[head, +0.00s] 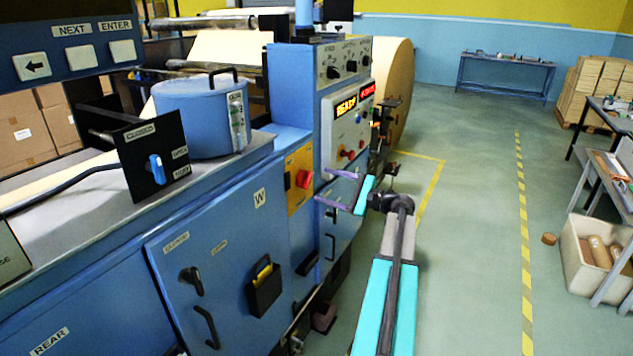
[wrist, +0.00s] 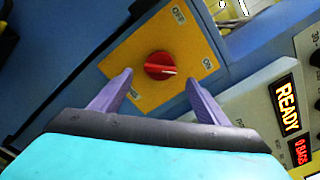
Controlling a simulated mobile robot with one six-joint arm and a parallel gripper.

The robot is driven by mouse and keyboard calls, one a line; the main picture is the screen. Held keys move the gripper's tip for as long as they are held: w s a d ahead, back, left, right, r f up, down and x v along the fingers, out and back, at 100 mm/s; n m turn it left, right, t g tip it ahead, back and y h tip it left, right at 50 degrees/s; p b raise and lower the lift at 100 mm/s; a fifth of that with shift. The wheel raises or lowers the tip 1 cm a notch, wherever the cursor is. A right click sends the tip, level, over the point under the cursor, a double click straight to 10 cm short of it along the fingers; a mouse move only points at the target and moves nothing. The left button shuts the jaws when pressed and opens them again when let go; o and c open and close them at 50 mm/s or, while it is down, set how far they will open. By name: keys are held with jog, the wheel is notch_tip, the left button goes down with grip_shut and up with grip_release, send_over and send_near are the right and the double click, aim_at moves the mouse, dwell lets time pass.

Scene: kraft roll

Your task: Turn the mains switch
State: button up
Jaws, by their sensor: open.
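The mains switch is a red rotary knob (head: 303,179) on a yellow plate (head: 293,192) on the blue machine front. In the wrist view the red knob (wrist: 158,66) shows a pale line pointing right, roughly toward the ON label (wrist: 207,64). The OFF label (wrist: 178,15) is at the plate's upper edge. My gripper (head: 324,187) has its two purple fingers spread and empty, a short way in front of the knob. In the wrist view my gripper (wrist: 158,84) has one finger to each side below the knob, apart from it.
The panel with the READY display (head: 346,106) and a smaller red knob (head: 348,154) stands right of the switch. A blue door (head: 222,235) with a black handle and pocket is to its left. The floor aisle (head: 470,230) on the right is clear up to a white bin (head: 575,265).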

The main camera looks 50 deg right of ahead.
aim_at(310, 181)
jog(key=shift+p+x, duration=0.45)
jog(key=shift+x, duration=2)
jog(key=c, duration=1)
jog(key=shift+c, duration=0.2)
jog(key=shift+f+n+b, duration=0.2)
jog(key=shift+n+b, duration=0.3)
jog(key=shift+b, duration=0.45)
jog(key=n+b, duration=1.7)
jog(key=b, duration=0.6)
jog(key=shift+r, duration=0.2)
